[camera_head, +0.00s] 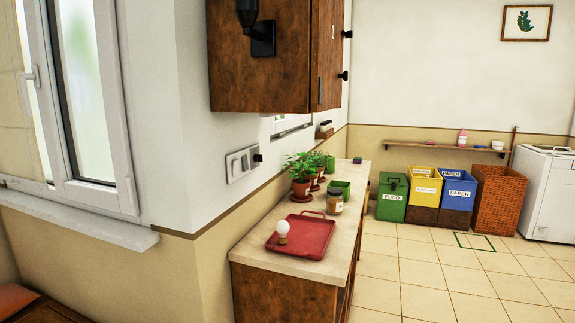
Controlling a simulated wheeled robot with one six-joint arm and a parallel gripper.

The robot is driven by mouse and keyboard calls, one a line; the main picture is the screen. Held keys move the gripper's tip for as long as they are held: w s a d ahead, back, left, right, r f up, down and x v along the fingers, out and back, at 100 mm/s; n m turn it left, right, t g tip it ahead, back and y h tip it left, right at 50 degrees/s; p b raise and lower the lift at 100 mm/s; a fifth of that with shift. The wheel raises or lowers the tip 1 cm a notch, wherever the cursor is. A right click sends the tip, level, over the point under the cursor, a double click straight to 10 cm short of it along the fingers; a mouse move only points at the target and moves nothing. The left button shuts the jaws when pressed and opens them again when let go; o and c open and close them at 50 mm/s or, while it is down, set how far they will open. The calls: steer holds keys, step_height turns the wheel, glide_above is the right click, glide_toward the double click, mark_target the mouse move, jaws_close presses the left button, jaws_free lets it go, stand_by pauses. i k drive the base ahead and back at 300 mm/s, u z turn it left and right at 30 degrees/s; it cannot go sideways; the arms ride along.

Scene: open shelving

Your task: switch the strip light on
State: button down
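A wall switch panel (243,163) is on the white wall below the wooden cabinet, just above the brown trim line. It has pale switch plates and a dark knob (257,158) at its right end. Which way the switches are set is too small to tell. A long pale fitting with a dark lower edge (291,125) is on the wall under the cabinet. It may be the strip light, but I cannot be sure, and I see no clear glow from it.
A counter (262,258) below the panel holds a red tray (312,240) with a light bulb (283,230), a jar (334,202) and potted plants (300,172). The wooden cabinet (270,75) overhangs it, with a black fitting (262,39).

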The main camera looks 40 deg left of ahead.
mark_target(244, 161)
steer(key=u, duration=0.1)
steer(key=i, duration=0.6)
steer(key=u, duration=0.85)
steer(key=i, duration=0.6)
steer(key=u, duration=0.65)
